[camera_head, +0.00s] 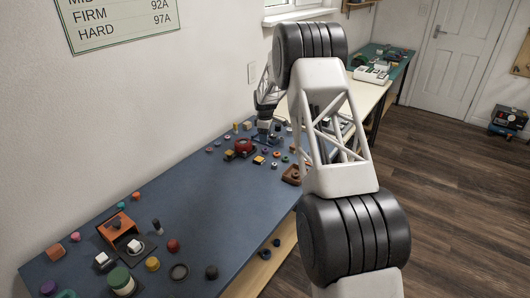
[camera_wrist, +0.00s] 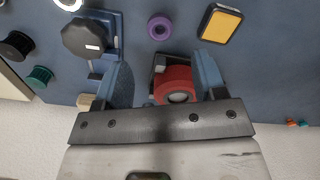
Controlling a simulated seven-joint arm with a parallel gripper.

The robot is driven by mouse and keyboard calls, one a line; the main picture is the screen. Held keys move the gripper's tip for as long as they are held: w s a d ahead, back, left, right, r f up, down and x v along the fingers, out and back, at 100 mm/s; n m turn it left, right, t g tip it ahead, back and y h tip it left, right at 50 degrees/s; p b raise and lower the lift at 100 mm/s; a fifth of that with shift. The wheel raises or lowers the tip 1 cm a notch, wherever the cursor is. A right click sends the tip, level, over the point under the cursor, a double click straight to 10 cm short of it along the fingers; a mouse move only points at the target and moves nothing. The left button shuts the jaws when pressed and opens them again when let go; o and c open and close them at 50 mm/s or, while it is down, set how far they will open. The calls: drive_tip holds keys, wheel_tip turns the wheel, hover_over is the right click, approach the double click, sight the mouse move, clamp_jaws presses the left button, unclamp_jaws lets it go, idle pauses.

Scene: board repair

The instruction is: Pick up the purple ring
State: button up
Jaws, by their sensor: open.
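The purple ring (camera_wrist: 150,27) lies flat on the blue mat (camera_wrist: 275,60) near the top middle of the wrist view, its dark hole facing up. My gripper (camera_wrist: 163,63) is open, with blue-grey fingers well apart. The ring is beyond the fingertips, apart from them, and nothing is held. In the head view my gripper (camera_head: 264,128) is over the far part of the blue bench; the ring there is too small to tell for sure.
A red roll (camera_wrist: 176,80) in a dark holder shows between my fingers. A dark knob on a blue block (camera_wrist: 110,53) is left of the ring, a yellow-topped block (camera_wrist: 221,23) right. The bench middle (camera_head: 205,205) is clear.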

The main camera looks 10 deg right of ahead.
sight(265, 151)
drive_tip(key=shift+f, duration=0.1)
drive_tip(key=shift+f, duration=1.15)
drive_tip(key=shift+f, duration=0.15)
drive_tip(key=shift+f, duration=2.45)
drive_tip(key=c, duration=1)
drive_tip(key=shift+r, duration=0.15)
